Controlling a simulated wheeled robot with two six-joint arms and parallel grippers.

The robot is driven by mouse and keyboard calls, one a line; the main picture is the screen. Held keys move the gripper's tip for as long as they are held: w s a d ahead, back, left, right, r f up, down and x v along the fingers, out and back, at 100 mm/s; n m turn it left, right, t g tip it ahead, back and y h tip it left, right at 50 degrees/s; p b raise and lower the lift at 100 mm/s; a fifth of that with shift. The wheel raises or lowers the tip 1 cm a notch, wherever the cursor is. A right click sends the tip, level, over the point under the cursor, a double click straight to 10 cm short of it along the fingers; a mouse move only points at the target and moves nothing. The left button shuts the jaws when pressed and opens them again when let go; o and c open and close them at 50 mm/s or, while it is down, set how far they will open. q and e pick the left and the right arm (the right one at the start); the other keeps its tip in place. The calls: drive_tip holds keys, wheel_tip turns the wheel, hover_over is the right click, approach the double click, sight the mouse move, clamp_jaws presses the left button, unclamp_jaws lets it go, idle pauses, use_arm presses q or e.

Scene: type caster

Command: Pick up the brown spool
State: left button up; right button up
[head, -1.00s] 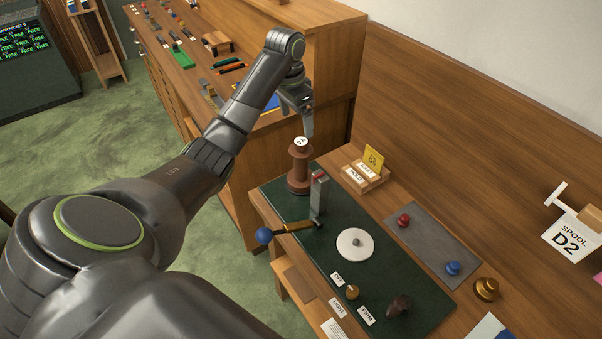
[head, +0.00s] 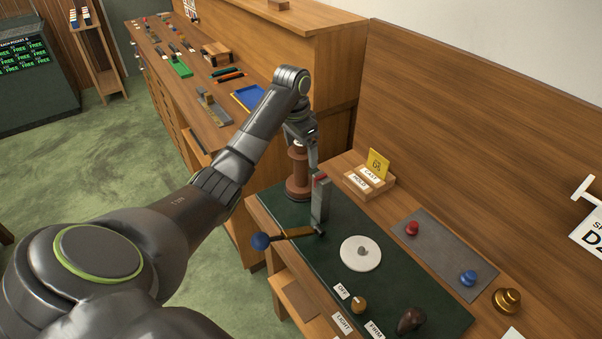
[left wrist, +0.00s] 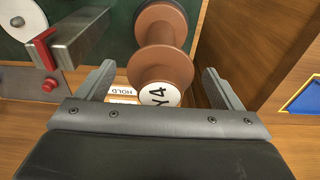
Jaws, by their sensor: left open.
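The brown spool (head: 298,170) stands upright at the far left corner of the dark green mat (head: 411,290). In the left wrist view the spool (left wrist: 161,64) shows its round white end label marked "Y4". My left gripper (head: 305,150) is at the spool's upper part, and in the head view it hides the spool's top. In the left wrist view the open fingers of my left gripper (left wrist: 161,82) lie on either side of the spool's labelled end, with a visible space at each side. My right gripper is not in view.
A grey metal post (head: 320,200) with a red top and a blue-knobbed lever (head: 261,241) stands close to the spool. A wooden card holder (head: 362,188) is to its right. A white disc (head: 361,253) and knobs sit on the mat. A tall cabinet rises behind.

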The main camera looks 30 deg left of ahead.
use_arm(q)
drive_tip(key=shift+w+f, duration=0.15)
drive_tip(key=shift+f, duration=0.9)
drive_tip(key=c, duration=1.4)
